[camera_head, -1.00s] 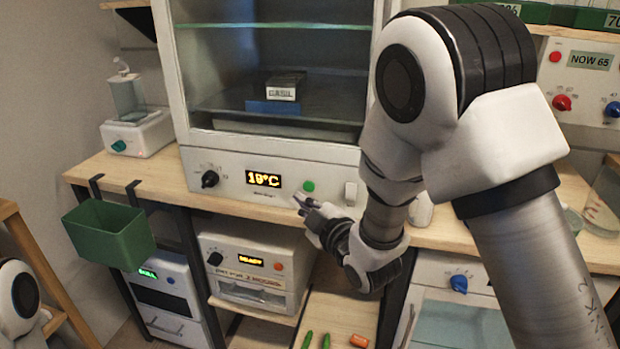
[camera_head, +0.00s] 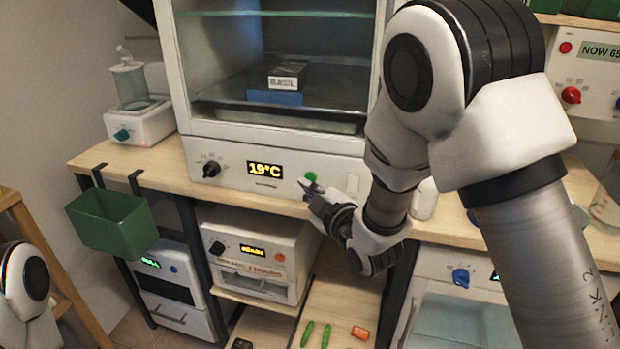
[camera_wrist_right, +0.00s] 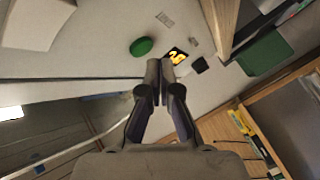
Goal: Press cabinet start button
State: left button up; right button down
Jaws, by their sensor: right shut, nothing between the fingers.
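The cabinet (camera_head: 285,147) stands on the wooden bench, with a dark knob (camera_head: 211,169), a lit display (camera_head: 265,169) reading 19°C and a round green button (camera_head: 311,177) on its lower front panel. My right gripper (camera_head: 304,185) is shut and empty, with its tips just below and left of the green button in the head view. In the right wrist view the closed fingertips (camera_wrist_right: 160,66) lie below and right of the green button (camera_wrist_right: 141,46). I cannot tell whether they touch the panel. My left gripper is out of view.
A green bin (camera_head: 112,222) hangs from the bench's front edge. A smaller device (camera_head: 262,262) sits on the shelf below. A white dispenser base (camera_head: 140,123) stands at the left.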

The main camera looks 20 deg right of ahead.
jog(key=shift+w+d, duration=0.1)
dwell(0.6)
jog(key=shift+w+d, duration=0.15)
jog(key=shift+w, duration=0.1)
jog(key=shift+w+d, duration=0.2)
jog(key=shift+w, duration=0.05)
dwell(0.6)
jog(key=shift+s+a, duration=0.45)
jog(key=shift+s, duration=0.2)
jog(key=s+a, duration=0.2)
jog(key=s, duration=0.2)
jog(key=shift+s+a+b, duration=0.1)
jog(key=shift+a+b, duration=0.25)
jog(key=shift+a, duration=0.05)
